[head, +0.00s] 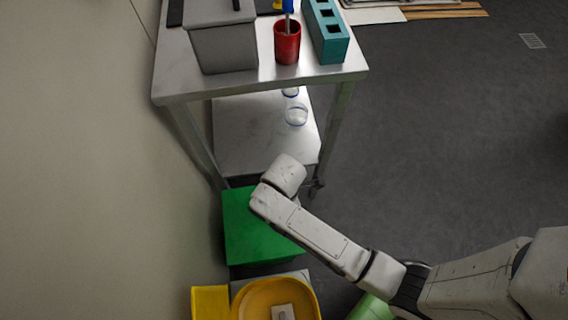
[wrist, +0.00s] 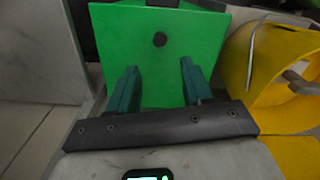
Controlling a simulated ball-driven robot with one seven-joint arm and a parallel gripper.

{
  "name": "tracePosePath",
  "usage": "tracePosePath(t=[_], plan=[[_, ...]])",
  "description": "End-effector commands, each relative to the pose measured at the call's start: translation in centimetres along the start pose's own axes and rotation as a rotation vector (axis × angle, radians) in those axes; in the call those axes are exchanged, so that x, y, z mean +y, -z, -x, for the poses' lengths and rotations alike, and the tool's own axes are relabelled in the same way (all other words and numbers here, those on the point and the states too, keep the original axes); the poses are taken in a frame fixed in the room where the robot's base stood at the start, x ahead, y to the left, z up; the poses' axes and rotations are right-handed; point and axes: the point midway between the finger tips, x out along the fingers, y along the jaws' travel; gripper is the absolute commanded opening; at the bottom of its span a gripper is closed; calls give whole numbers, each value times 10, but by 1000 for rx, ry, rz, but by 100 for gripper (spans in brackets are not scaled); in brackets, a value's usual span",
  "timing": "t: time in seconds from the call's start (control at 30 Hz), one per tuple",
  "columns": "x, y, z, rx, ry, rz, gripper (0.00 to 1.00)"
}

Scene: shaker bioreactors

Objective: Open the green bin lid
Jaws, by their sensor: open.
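The green bin lid (head: 258,228) shows in the head view as a flat green top on the floor-standing bin, between the metal table and a yellow container. It looks shut, and my arm covers part of its right edge. My gripper (wrist: 160,67) is open and empty. The fingers are hidden in the head view.
A metal table (head: 260,85) stands beyond the bin, carrying a grey box (head: 224,48), a red cup (head: 287,48) and a teal block (head: 328,35). A yellow container (head: 240,310) is close on the near side. The wall is at left; open floor (head: 440,130) lies right.

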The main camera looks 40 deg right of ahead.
Motion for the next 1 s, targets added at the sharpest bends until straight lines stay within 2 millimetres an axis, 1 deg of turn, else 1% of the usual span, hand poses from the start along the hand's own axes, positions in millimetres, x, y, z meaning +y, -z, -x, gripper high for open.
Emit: tracePosePath(t=[0.17,0.4,0.6,0.7,0.8,1.0], plan=[[0,0,-17,-2,2,8,50],[-1,0,-61,-2,3,6,50],[0,0,-91,-1,1,5,50],[0,0,-100,-1,1,5,50],[0,0,-106,0,0,5,50],[0,0,-107,0,0,5,50]])
